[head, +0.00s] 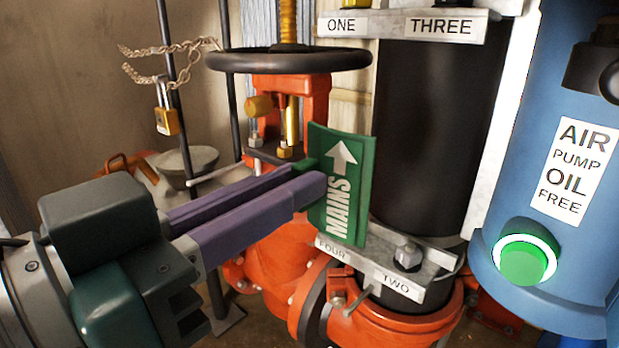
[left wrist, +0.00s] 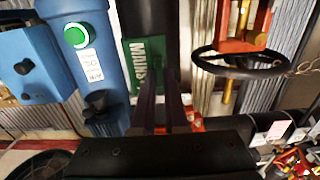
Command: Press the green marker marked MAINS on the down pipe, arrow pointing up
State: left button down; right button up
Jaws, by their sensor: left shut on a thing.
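The green marker (head: 352,203) with white MAINS lettering and an arrow is held by my left gripper (head: 308,180), which is shut on its left edge. The arrow points up and the marker stands nearly upright. The black down pipe (head: 435,140) is just behind and to the right of it, between two grey brackets. I cannot tell whether the marker touches the pipe. In the left wrist view, the marker (left wrist: 152,48) lies ahead of the fingers, over the dark pipe (left wrist: 147,18). My right gripper is not in view.
The upper bracket (head: 490,14) reads ONE and THREE; the lower one (head: 437,254) reads FOUR and TWO. A black handwheel (head: 225,63) is above the gripper. A blue air pump (head: 505,195) with a green button (head: 523,263) stands right. A brass padlock (head: 167,121) hangs left.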

pick_arm(q)
send_near(393, 134)
jog(key=shift+x, duration=2.65)
jog(key=shift+w+d, duration=0.3)
jog(key=shift+w, duration=0.05)
dwell(1.2)
dwell(0.3)
jog(key=c, duration=0.9)
grip_release()
jog(key=shift+o, duration=0.2)
